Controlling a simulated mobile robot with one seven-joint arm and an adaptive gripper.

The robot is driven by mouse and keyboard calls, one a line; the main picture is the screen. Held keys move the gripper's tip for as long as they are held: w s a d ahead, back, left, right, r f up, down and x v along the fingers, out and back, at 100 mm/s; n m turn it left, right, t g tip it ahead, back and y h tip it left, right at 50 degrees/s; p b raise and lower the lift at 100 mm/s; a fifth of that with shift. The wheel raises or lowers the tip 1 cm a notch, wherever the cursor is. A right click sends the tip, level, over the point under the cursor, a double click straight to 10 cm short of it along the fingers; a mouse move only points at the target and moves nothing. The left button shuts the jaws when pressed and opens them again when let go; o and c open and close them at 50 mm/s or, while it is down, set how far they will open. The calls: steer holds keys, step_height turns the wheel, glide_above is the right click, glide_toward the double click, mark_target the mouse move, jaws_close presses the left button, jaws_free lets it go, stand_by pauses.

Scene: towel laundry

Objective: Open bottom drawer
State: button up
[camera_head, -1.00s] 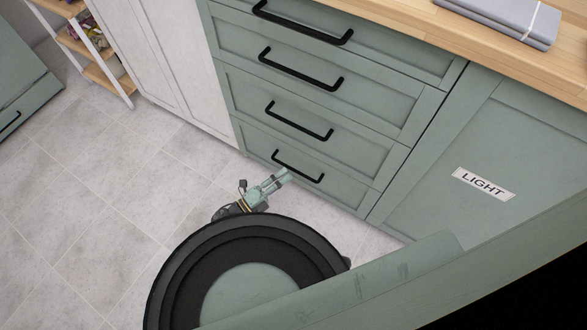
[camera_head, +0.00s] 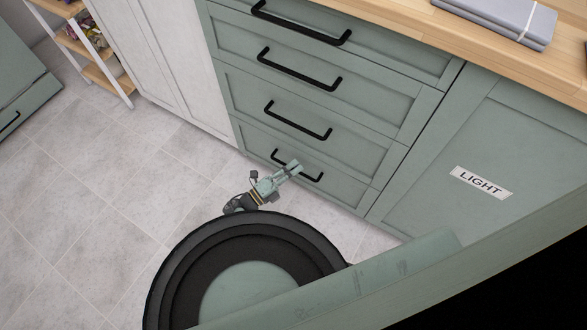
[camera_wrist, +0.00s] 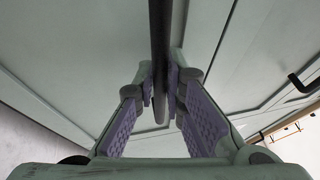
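The bottom drawer (camera_head: 341,188) is the lowest of the stacked green drawers and sits flush with the cabinet front. Its black bar handle (camera_head: 312,177) is partly hidden by my gripper (camera_head: 294,167) in the head view. In the wrist view, the black handle bar (camera_wrist: 159,45) runs down between the two purple-padded fingers of my gripper (camera_wrist: 161,82). The fingertips are close together on both sides of the bar and appear to press on it. The drawer front fills the view behind.
Further drawers with black handles (camera_head: 300,122) are stacked above. A cabinet door labelled LIGHT (camera_head: 481,183) is to the right, and white doors (camera_head: 172,62) are to the left. A wooden counter (camera_head: 490,58) holds folded grey cloth (camera_head: 500,18). Tiled floor (camera_head: 100,190) at left is free.

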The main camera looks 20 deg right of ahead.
jaws_close()
